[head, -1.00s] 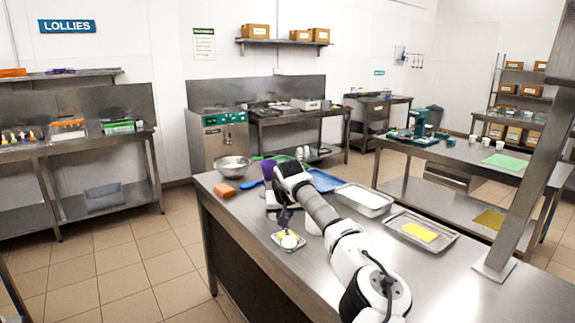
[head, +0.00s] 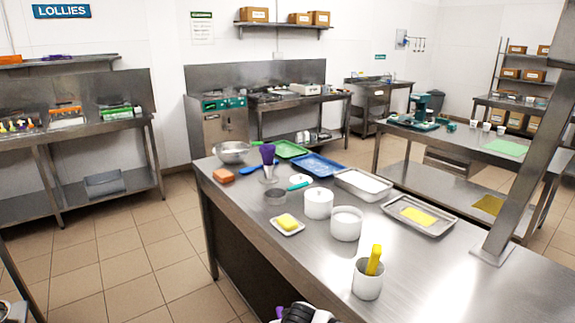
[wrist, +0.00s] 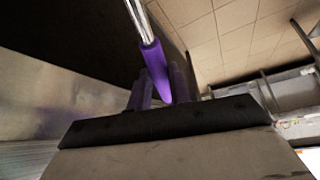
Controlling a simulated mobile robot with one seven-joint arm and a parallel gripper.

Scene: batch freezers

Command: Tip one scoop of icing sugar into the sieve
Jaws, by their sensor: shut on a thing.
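In the wrist view my gripper (wrist: 160,80) is shut on a purple handle (wrist: 152,58) with a shiny metal shaft. The shaft's far end is out of frame, so I cannot tell whether it is a scoop or what it carries. In the head view a metal bowl (head: 230,154) stands at the far left of the bench; a green handle (head: 257,143) at its rim may be the sieve's. An open white pot (head: 346,226) shows white contents, perhaps icing sugar. Only a piece of my arm shows at the bottom edge.
The steel bench (head: 420,265) also holds a lidded white pot (head: 318,206), a pot with a yellow utensil (head: 367,283), a yellow block on a dish (head: 288,223), a small metal cup (head: 275,197) and trays (head: 363,184). The bench's right front is clear.

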